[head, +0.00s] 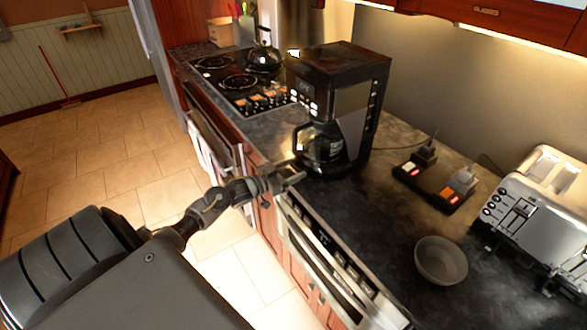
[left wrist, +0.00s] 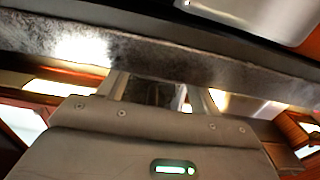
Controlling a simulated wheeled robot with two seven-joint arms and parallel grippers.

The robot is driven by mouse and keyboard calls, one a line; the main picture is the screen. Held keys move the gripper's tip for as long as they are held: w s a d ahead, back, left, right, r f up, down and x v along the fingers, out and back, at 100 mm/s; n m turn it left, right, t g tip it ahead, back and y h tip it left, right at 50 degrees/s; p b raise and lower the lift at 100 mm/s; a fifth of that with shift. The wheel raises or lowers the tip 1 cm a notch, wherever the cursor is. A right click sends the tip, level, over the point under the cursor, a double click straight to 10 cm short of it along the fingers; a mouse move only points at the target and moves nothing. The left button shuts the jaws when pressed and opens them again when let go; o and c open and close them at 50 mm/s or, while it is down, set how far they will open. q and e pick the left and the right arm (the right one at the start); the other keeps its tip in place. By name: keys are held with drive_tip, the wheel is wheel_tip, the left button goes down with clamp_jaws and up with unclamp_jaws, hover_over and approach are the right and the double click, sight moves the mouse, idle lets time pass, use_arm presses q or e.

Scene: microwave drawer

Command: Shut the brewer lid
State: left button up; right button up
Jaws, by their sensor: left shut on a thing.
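The coffee brewer (head: 352,105) stands on the dark counter, black and silver, with a glass carafe (head: 322,145) in its bay. Its dark top (head: 335,58) looks flat and level; I cannot tell a raised lid from this angle. My left gripper (head: 286,178) is low at the counter's front edge, in front of the brewer's base and well below its top. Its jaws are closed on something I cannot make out. In the left wrist view, the fingers (left wrist: 160,92) point up under the counter edge. My right gripper is out of view.
The microwave drawer (head: 325,250) is below the counter. A stove with a kettle (head: 264,58) lies behind the brewer. A power strip (head: 437,185), a grey bowl (head: 441,260) and a toaster (head: 535,210) stand to the right. The counter between brewer and bowl is clear.

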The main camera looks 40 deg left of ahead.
use_arm(q)
drive_tip(key=shift+s+d+f, duration=0.1)
drive_tip(key=shift+s+f, duration=0.05)
drive_tip(key=shift+s, duration=0.05)
drive_tip(key=o, duration=1)
drive_tip(key=shift+o, duration=0.6)
drive_tip(key=shift+s, duration=0.15)
drive_tip(key=shift+s, duration=0.2)
drive_tip(key=b+v, duration=0.2)
drive_tip(key=v, duration=0.8)
drive_tip(key=shift+s, duration=0.2)
drive_tip(key=shift+a, duration=0.2)
